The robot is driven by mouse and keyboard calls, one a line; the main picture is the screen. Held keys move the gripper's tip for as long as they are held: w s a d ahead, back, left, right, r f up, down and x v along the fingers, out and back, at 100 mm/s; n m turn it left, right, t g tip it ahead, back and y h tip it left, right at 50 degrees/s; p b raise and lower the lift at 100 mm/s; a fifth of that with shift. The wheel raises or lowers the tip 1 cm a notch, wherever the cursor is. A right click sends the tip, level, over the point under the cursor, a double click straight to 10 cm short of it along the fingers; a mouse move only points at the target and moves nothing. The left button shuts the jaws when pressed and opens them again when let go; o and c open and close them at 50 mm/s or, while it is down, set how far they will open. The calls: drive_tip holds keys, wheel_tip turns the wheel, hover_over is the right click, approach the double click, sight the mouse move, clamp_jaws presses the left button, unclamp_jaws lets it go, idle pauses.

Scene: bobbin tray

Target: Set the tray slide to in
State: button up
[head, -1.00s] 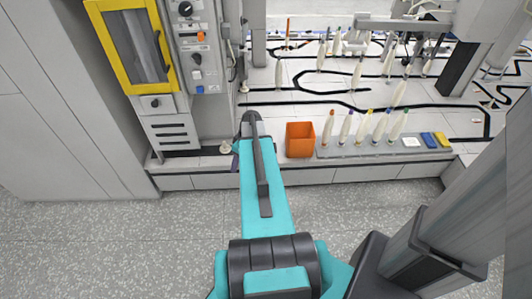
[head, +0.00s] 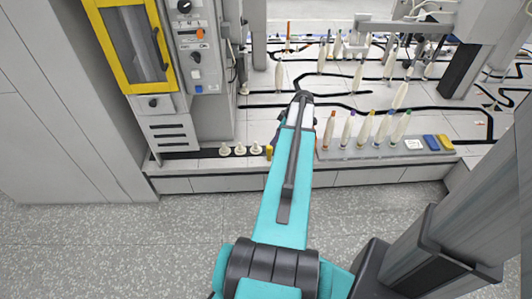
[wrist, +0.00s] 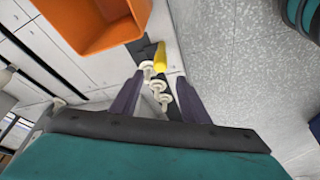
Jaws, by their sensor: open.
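No part is clearly marked as the tray slide. A grey tray (head: 352,154) holding a row of upright cones with coloured tips lies on the counter, right of my arm in the head view. White knob-like pieces (head: 240,149) and a yellow peg (head: 269,152) stand in a row left of my arm; the wrist view shows the white pieces (wrist: 158,85) and the yellow peg (wrist: 161,57). My gripper (wrist: 161,78) is open, its purple fingers appearing on either side of the white pieces in that view. It appears empty. Its fingertips are hidden in the head view.
An orange bin (wrist: 92,22) is close by in the wrist view; my arm hides it in the head view. A yellow-framed cabinet (head: 103,45) and control panel (head: 200,40) stand at left. More cones stand behind, among black track lines. The floor in front is clear.

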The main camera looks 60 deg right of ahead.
drive_tip(key=shift+w+f, duration=0.1)
drive_tip(key=shift+f, duration=0.05)
drive_tip(key=b+x, duration=0.1)
drive_tip(key=x, duration=1.2)
drive_tip(key=shift+w+f, duration=0.1)
drive_tip(key=shift+f, duration=0.2)
clamp_jaws()
